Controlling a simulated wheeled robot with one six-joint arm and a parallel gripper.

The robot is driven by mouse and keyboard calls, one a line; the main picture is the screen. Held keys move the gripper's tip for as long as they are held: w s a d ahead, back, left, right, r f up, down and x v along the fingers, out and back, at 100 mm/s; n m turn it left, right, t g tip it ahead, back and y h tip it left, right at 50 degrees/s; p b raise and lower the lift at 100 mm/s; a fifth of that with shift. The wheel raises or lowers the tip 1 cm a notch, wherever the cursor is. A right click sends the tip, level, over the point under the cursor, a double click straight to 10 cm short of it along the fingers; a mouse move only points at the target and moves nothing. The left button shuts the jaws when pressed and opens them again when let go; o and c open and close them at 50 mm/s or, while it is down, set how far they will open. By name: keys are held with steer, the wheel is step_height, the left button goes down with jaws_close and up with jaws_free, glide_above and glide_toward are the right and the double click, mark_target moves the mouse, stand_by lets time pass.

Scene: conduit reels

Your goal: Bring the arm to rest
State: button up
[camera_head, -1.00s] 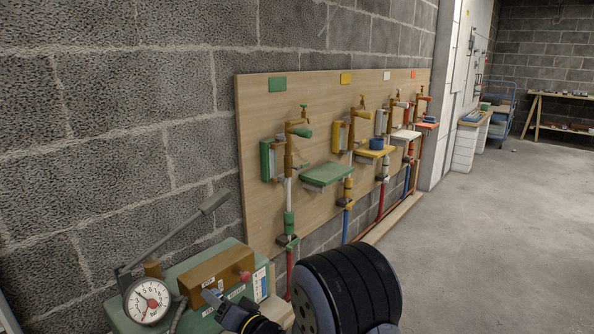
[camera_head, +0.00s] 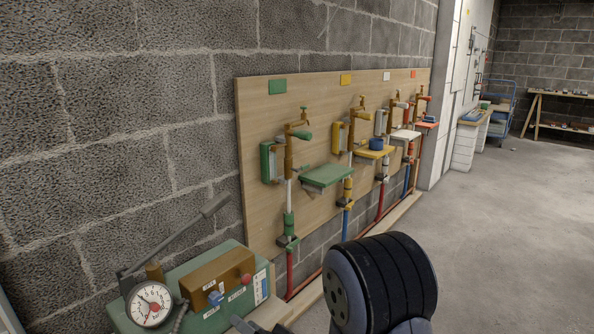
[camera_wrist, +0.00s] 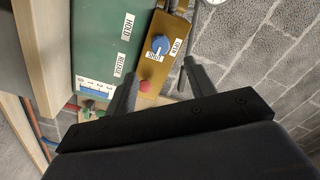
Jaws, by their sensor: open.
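My gripper (camera_wrist: 160,72) is open in the wrist view, with its two dark fingers apart and nothing held between them. Beyond the fingers is a green pump box (camera_wrist: 97,45) with a brass block (camera_wrist: 150,75) carrying a blue knob (camera_wrist: 160,44) and a red button (camera_wrist: 145,86). I cannot tell whether the fingers touch the pump. In the head view my black arm link (camera_head: 388,290) fills the bottom centre, right of the pump box (camera_head: 205,318). The fingers cannot be made out there.
A round gauge (camera_head: 150,304) and a grey lever (camera_head: 178,236) stand at the pump's left. A wooden board (camera_head: 262,128) on the block wall carries several taps and small shelves, including a green shelf (camera_head: 327,175). Grey floor (camera_head: 480,240) is open at right.

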mark_target(218, 302)
steer(key=b+x, duration=0.2)
steer(key=x, duration=0.8)
steer(key=shift+w+a, duration=0.15)
steer(key=shift+n, duration=0.9)
steer(key=shift+n+b, duration=0.45)
steer(key=shift+n, duration=0.75)
steer(key=n, duration=0.4)
steer(key=shift+n, duration=0.4)
steer(key=n, duration=0.4)
steer(key=shift+n, duration=0.4)
steer(key=n+p, duration=0.1)
steer(key=n, duration=0.3)
steer(key=shift+v, duration=1.15)
